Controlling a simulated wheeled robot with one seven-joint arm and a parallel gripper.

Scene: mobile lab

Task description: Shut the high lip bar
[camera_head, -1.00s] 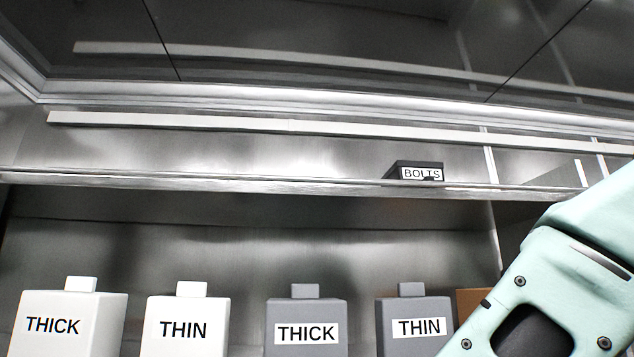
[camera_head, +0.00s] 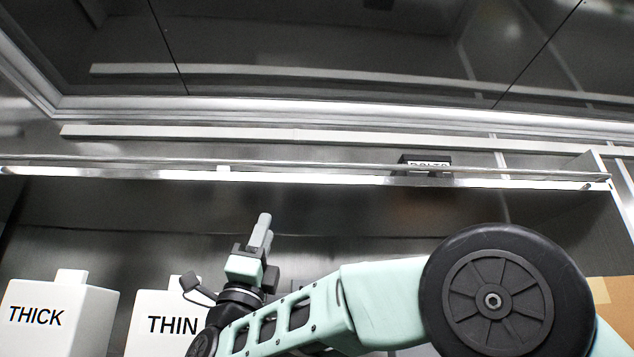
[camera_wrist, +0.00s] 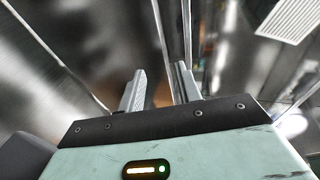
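The high lip bar (camera_head: 320,163) is a thin metal rail along the front of the upper shelf. In the head view it runs a little above the bright shelf edge (camera_head: 320,180) and crosses in front of the BOLTS box (camera_head: 428,160), partly covering its label. My gripper (camera_head: 264,232) is below the shelf edge, left of centre, with its fingers pointing up and apart from the bar. In the wrist view my gripper (camera_wrist: 161,72) has its two fingers spread, with nothing visibly held between them. Long metal edges pass beyond the fingertips; which is the bar I cannot tell.
White containers marked THICK (camera_head: 60,315) and THIN (camera_head: 165,322) stand below the shelf, the latter beside my arm. A brown box (camera_head: 600,290) shows at the lower right behind my arm. A dark glossy panel (camera_head: 330,60) spans above. The space between gripper and shelf edge looks clear.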

